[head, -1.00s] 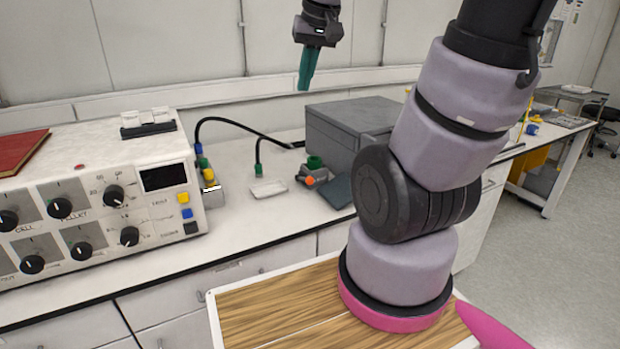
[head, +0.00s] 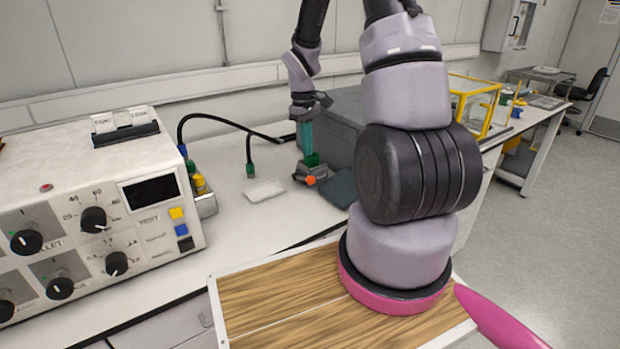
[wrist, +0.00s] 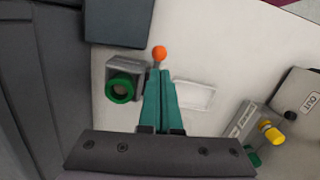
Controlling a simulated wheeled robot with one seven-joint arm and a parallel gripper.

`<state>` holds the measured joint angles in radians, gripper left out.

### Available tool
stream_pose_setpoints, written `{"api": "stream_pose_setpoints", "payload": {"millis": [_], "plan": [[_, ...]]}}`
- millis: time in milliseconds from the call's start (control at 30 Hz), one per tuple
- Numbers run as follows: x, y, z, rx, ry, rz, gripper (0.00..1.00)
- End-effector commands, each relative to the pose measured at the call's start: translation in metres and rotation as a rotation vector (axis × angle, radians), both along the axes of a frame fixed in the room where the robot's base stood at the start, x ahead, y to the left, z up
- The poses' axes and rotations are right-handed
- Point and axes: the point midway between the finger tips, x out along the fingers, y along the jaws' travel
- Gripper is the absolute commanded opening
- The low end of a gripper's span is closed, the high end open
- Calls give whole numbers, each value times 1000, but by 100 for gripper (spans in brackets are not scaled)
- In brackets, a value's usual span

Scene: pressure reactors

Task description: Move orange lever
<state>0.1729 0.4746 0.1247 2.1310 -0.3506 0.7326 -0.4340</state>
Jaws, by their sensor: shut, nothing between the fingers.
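The orange lever (head: 311,180) is a small orange ball knob on a grey valve block with a green round port (head: 312,160), on the white bench in the head view. In the wrist view the orange knob (wrist: 159,53) shows just beyond my fingertips, and the green port (wrist: 120,88) lies to their left. My gripper (head: 307,150) has teal fingers, shut and empty, pointing down just above the block. In the wrist view my gripper (wrist: 160,75) has its tips close to the knob; whether they touch it I cannot tell.
A large grey box (head: 345,125) stands right behind the valve block. A white flat plate (head: 264,191) lies to its left. A control unit with dials (head: 90,210) stands at the left. Another small block with a yellow knob (wrist: 270,131) shows right in the wrist view.

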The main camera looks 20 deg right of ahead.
Motion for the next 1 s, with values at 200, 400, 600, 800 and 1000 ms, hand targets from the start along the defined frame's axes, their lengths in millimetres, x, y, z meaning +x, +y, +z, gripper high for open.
{"api": "stream_pose_setpoints", "payload": {"millis": [200,400,600,800,1000], "plan": [[1,-1,-6,1,9,11,0],[0,-1,-6,2,8,10,0],[-1,-1,-17,2,11,10,0],[-3,-2,-42,2,11,10,0],[-6,-3,-64,1,11,9,0]]}}
